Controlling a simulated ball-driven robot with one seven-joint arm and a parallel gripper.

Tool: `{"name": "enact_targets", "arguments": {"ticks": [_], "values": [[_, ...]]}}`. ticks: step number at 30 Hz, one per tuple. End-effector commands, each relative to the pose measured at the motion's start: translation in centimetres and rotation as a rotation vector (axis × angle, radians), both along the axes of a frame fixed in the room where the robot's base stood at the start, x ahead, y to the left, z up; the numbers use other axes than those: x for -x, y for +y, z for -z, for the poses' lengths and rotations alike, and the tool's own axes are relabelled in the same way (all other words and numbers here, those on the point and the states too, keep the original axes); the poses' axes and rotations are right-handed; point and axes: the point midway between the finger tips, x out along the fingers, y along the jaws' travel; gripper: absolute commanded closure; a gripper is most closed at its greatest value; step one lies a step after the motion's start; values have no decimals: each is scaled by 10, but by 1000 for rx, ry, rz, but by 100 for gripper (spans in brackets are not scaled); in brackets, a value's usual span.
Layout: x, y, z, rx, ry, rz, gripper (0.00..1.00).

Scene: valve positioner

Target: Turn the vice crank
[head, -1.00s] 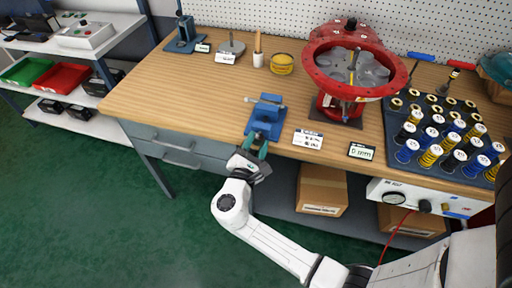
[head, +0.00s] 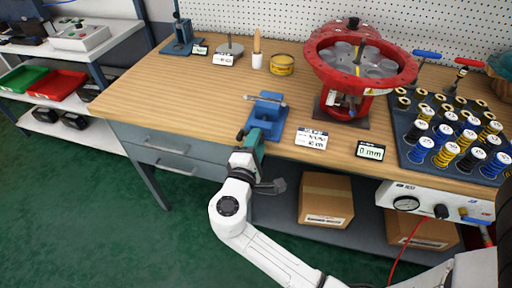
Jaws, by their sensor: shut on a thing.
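The blue vice (head: 268,116) sits at the front edge of the wooden workbench, with a thin bar across its back end. The crank is at the vice's front end, at the bench edge, and is mostly hidden by my gripper. My gripper (head: 250,142), with teal-green and dark parts, is at the vice's front end, shut on the crank. The fingertips are small and partly hidden, so the exact grip on the crank cannot be seen. My white arm reaches up from below the bench.
Label cards and a "0 mm" display (head: 370,150) stand right of the vice. A red flanged fixture (head: 360,55) stands behind them. Cardboard boxes (head: 326,199) sit on the shelf below. The bench's left part is clear.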

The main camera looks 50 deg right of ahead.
Motion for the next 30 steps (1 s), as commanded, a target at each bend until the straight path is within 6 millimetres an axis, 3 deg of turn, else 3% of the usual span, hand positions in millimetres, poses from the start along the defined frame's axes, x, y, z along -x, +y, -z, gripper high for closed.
{"name": "enact_targets", "arguments": {"ticks": [19, 20, 27, 30], "values": [[1, 0, 1, -20, -48, 1, 91], [1, 0, 1, -20, -47, 1, 59], [0, 0, 1, -19, -47, 1, 36], [0, 0, 1, -18, -48, 1, 35]]}}
